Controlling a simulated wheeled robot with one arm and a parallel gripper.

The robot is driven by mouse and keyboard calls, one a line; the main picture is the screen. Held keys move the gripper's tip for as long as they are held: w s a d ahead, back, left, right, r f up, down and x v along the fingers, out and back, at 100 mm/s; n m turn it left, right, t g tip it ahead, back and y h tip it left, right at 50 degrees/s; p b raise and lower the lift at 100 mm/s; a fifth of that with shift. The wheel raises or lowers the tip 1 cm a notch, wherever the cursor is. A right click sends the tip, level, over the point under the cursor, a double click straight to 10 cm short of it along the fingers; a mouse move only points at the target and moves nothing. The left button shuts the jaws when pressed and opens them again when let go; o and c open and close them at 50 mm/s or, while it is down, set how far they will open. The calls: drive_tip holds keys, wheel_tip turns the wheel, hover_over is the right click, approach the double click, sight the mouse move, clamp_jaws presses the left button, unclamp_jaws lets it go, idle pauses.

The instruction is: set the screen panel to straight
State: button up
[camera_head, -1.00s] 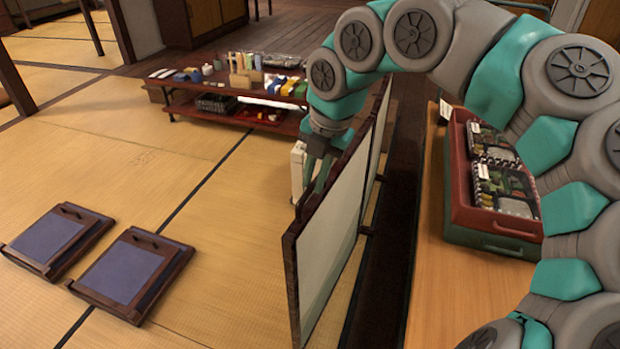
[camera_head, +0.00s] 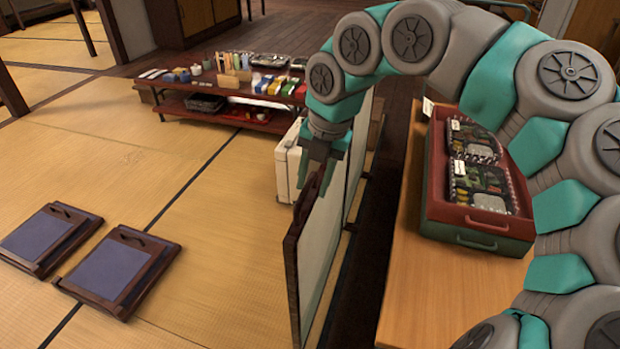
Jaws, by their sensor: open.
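The screen panel (camera_head: 322,236) is a pale sheet in a dark wooden frame. It stands upright on the tatami right of centre, seen steeply from its near end. More of the screen continues behind it, towards the back. My gripper (camera_head: 312,190) points down at the top of the panel's frame, with its fingers by the top rail. It is open. The arm hides part of the screen behind it, and I cannot tell whether the fingers touch the rail.
A white box (camera_head: 289,165) stands left of the screen. A low table (camera_head: 215,118) with many small goods is at the back.

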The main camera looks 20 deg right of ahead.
drive_tip(key=shift+o, duration=1.2)
drive_tip(key=shift+d, duration=0.1)
drive_tip(key=shift+r, duration=0.15)
wheel_tip(320, 180, up, 7)
drive_tip(key=d, duration=0.1)
drive_tip(key=shift+s+r, duration=0.2)
drive_tip(key=shift+s, duration=0.25)
drive_tip(key=shift+s, duration=0.1)
